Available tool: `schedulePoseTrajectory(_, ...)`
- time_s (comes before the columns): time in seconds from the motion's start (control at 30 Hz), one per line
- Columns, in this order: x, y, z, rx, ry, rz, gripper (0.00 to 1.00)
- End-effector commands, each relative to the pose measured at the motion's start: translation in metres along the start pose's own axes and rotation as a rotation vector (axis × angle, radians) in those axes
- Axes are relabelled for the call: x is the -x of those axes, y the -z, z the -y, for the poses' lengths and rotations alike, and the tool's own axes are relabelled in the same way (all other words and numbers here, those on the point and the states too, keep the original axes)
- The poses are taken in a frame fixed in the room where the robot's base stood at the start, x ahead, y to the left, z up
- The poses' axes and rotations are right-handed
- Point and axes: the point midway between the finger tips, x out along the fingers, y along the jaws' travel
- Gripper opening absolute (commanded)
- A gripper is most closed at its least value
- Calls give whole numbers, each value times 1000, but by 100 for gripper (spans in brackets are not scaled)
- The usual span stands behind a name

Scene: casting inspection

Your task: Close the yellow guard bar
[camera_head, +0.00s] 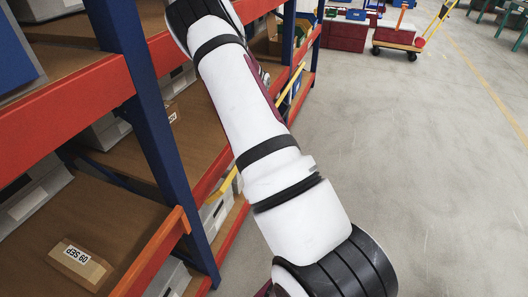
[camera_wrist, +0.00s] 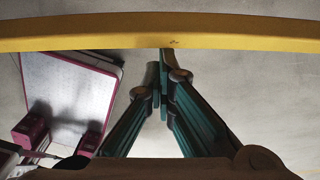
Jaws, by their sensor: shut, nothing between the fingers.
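The yellow guard bar (camera_wrist: 90,33) crosses the whole top of the wrist view, slightly bowed. In the head view parts of the yellow bar (camera_head: 225,184) show along the shelf front on both sides of my arm, which hides its middle. My gripper (camera_wrist: 163,68) is shut and empty in the wrist view. Its fingertips reach the bar's lower edge in the picture, near its middle; I cannot tell whether they touch it. The bar is not between the fingers. In the head view my gripper is out of sight.
Shelving with blue posts (camera_head: 150,120) and orange beams (camera_head: 70,110) fills the left of the head view. A small carton (camera_head: 80,264) lies on a lower shelf. A yellow-handled cart (camera_head: 398,42) stands at the back. Grey floor (camera_head: 430,170) is clear at right.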

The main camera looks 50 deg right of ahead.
Motion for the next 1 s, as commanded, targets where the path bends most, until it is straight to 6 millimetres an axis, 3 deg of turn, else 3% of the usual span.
schedulePoseTrajectory(0.03, 3, -14, -2, 8, 0, 12, 0)
schedulePoseTrajectory(0.4, 27, -56, -3, 8, -1, 12, 0)
schedulePoseTrajectory(1.0, 40, -94, -2, 10, 4, 19, 0)
